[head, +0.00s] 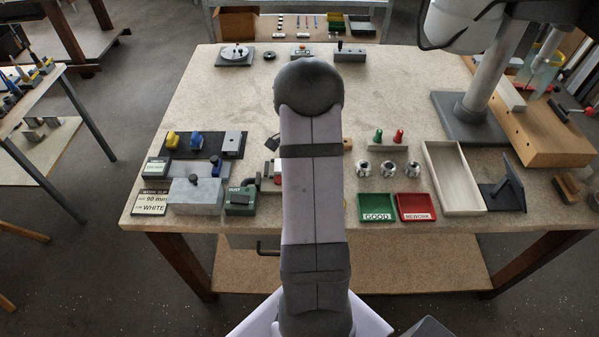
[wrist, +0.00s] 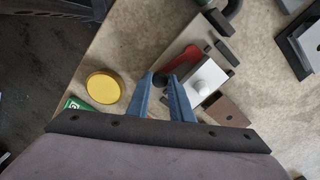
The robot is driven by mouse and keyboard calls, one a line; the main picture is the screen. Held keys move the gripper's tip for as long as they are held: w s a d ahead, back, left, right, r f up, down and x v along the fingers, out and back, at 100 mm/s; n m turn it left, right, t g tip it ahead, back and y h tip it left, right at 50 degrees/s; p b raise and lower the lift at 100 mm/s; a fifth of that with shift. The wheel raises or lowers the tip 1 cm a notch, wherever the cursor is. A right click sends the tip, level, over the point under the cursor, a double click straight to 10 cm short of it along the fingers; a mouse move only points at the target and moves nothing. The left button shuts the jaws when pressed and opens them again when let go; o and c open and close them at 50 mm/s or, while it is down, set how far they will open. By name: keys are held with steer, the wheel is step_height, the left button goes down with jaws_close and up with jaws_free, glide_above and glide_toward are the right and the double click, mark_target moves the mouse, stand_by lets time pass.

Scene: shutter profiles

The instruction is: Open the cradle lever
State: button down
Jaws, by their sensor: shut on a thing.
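In the head view, my own arm covers the gripper and most of the cradle; only a small red and pale part (head: 271,171) shows at the arm's left edge.
A yellow disc (wrist: 104,86) lies left of my fingers. A green dust box (head: 241,200) stands left of my arm. Right of it are several metal parts (head: 388,168), a green tray (head: 376,216) and a red tray (head: 416,214). The table's back middle is mostly clear.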

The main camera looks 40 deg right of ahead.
steer(key=a+m, duration=0.1)
steer(key=m, duration=0.2)
steer(key=shift+s+a+r, duration=0.1)
steer(key=shift+s+a, duration=0.25)
steer(key=shift+a, duration=0.05)
steer(key=a+m, duration=0.1)
steer(key=m, duration=0.1)
steer(key=a+m, duration=0.1)
steer(key=m, duration=0.2)
steer(key=shift+a, duration=0.3)
steer(key=a+m, duration=0.2)
steer(key=m, duration=0.1)
steer(key=shift+w+m, duration=0.3)
steer(key=shift+w+a+m, duration=0.35)
steer(key=shift+a+m, duration=0.05)
steer(key=shift+m, duration=0.55)
steer(key=shift+w+a+m, duration=0.3)
steer(key=shift+a+m, duration=0.1)
steer(key=shift+m, duration=0.55)
steer(key=c, duration=1.6)
jaws_free()
steer(key=shift+a, duration=0.1)
